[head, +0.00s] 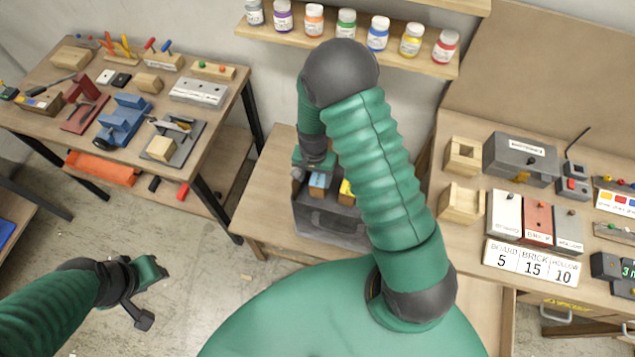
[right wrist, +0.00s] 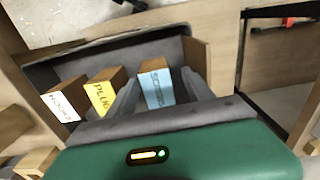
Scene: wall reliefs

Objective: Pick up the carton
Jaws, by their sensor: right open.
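Three small cartons stand in a grey open-topped box (head: 328,222), also in the right wrist view (right wrist: 75,64). One has a blue label reading something like "SCREWS" (right wrist: 156,86), one a yellow "PLUG" label (right wrist: 103,97), one a white label (right wrist: 62,105). My right gripper (right wrist: 160,76) is open, with its grey fingers on either side of the blue-labelled carton; whether they touch it I cannot tell. In the head view my arm partly hides the box, and the blue label (head: 319,181) shows below the hand. My left gripper (head: 146,292) hangs over the floor, apart from everything.
The box stands on a low wooden table (head: 262,190). A shelf of lidded jars (head: 346,45) is above it. A crowded workbench (head: 150,130) is at left. A counter (head: 465,240) with bins, blocks and a number sign is at right.

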